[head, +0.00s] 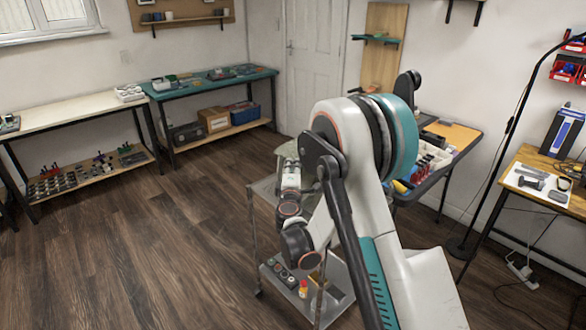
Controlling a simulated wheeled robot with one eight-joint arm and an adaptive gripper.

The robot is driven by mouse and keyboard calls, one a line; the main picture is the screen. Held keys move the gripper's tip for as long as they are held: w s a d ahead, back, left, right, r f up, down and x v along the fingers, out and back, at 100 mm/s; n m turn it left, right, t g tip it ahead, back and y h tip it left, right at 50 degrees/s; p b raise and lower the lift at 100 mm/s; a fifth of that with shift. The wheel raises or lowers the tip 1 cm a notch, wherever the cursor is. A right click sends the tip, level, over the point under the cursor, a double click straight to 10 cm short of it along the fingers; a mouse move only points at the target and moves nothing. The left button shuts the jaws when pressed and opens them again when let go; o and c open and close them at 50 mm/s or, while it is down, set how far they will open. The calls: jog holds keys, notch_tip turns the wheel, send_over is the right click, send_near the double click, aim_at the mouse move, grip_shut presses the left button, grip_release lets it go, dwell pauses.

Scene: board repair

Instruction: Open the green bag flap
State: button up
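I cannot clearly make out a green bag or its flap. A small pale grey-green shape (287,148) shows just beyond my arm, at the far end of the metal cart (264,190). My arm hides part of it, so I cannot tell whether it is the bag. My arm rises in the middle of the view and folds down over the cart. My gripper's fingers do not show.
A teal-topped bench (262,74) stands at the back. The wooden floor (130,250) at left is clear.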

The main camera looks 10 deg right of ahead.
grip_shut()
jog(key=shift+r, duration=0.15)
